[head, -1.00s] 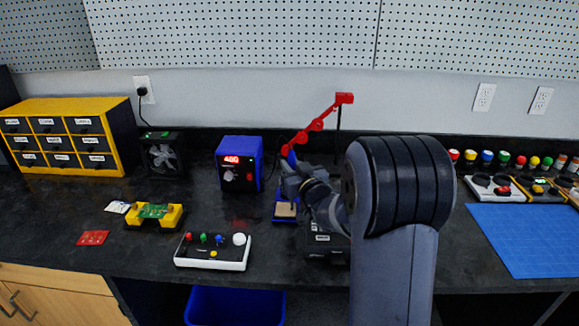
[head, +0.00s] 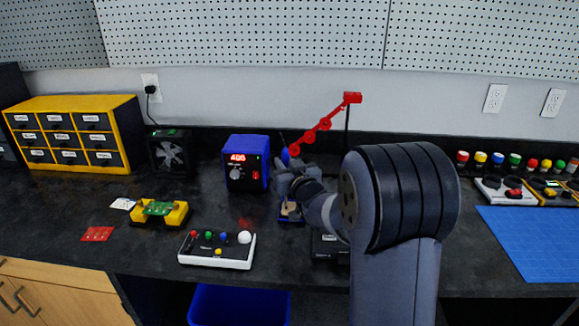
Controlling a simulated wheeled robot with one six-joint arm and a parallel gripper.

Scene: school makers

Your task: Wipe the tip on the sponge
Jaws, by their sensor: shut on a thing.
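My gripper (head: 287,178) is over the back of the bench, just right of the blue soldering station (head: 246,163), whose red display is lit. It is shut on the blue-handled soldering iron (head: 285,156); only a bit of the blue handle shows above the jaws. The tip is hidden. The tan sponge (head: 290,208) sits in a small blue tray (head: 291,221) just below my gripper in the picture. My gripper partly covers the sponge. I cannot tell whether the tip touches it.
A red jointed arm (head: 325,123) rises behind my gripper. A white control box (head: 217,250), a yellow board holder (head: 159,213) and a small fan (head: 169,154) are to the left. A blue mat (head: 535,242) lies right. Bench space is clear between the board holder and station.

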